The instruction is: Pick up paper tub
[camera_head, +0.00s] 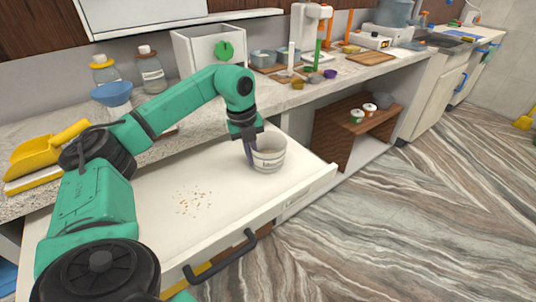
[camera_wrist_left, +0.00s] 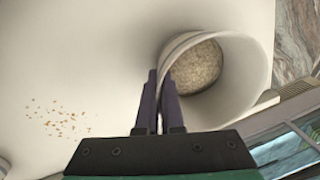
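The paper tub (camera_head: 271,160) is a white, round, open-topped tub with dark lettering. It stands upright at the right end of the pulled-out white drawer (camera_head: 150,205). In the left wrist view the tub (camera_wrist_left: 235,85) shows a pale, grainy filling. My left gripper (camera_head: 250,160) reaches down at the tub's left side. In the left wrist view its dark fingers (camera_wrist_left: 161,78) are close together at the tub's near wall, one on each side of it, pinching the rim. Whether the tub's base touches the drawer is hard to tell. My right gripper is out of view.
Brown crumbs (camera_head: 188,203) lie on the drawer left of the tub. The drawer's front edge has a dark handle (camera_head: 222,258). The counter behind holds a yellow scoop (camera_head: 45,150), a blue bowl (camera_head: 112,93) and a white box with a green knob (camera_head: 205,52).

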